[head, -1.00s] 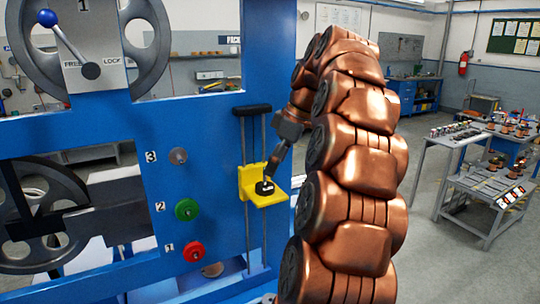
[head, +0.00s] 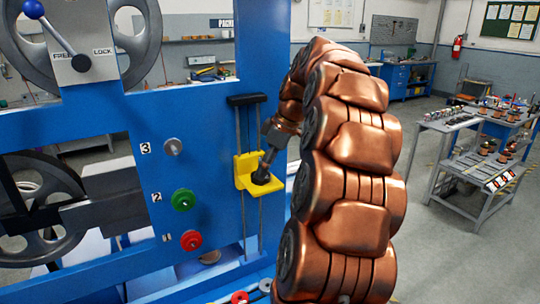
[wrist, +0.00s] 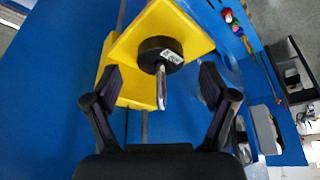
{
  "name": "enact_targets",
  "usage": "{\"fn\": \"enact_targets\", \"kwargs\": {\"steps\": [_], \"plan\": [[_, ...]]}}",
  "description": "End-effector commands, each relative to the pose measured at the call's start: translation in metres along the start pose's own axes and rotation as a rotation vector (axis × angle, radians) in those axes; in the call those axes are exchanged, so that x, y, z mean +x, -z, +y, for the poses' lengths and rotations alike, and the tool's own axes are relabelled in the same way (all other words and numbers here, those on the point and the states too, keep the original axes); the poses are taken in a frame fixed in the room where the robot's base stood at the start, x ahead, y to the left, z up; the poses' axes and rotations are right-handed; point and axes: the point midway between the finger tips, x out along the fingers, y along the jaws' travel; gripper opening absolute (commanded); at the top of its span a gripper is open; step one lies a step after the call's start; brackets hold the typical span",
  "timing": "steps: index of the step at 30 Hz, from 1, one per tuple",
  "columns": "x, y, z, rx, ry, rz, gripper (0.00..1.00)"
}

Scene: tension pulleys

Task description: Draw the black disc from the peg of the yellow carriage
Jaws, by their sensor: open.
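The yellow carriage (head: 243,165) sits on vertical rods on the front of the blue frame in the head view. It fills the top centre of the wrist view (wrist: 180,25). The black disc (wrist: 160,52), with a small white label, sits on the carriage's peg. The silver peg (wrist: 161,88) sticks out through the disc towards my wrist camera. My gripper (wrist: 158,76) is open, with one dark finger on each side of the disc and peg, apart from both. In the head view my gripper (head: 265,168) is at the carriage, and the disc is hard to make out behind it.
A blue-knobbed lever (head: 55,35) stands upper left. Grey tables (head: 455,130) stand right, with open floor before them.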

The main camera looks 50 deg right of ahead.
Motion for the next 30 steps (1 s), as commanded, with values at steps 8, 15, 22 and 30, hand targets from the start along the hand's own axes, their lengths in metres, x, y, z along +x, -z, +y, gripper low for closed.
{"fn": "enact_targets", "kwargs": {"steps": [8, 15, 22, 30], "plan": [[0.016, -0.001, 0.0, 0.002, 0.0, -0.001, 0.84], [0.02, -0.001, 0.0, 0.002, 0.0, -0.001, 0.84], [0.02, -0.001, 0.0, 0.002, 0.0, 0.0, 0.75], [0.02, -0.001, 0.0, 0.002, 0.001, 0.0, 0.47]]}}
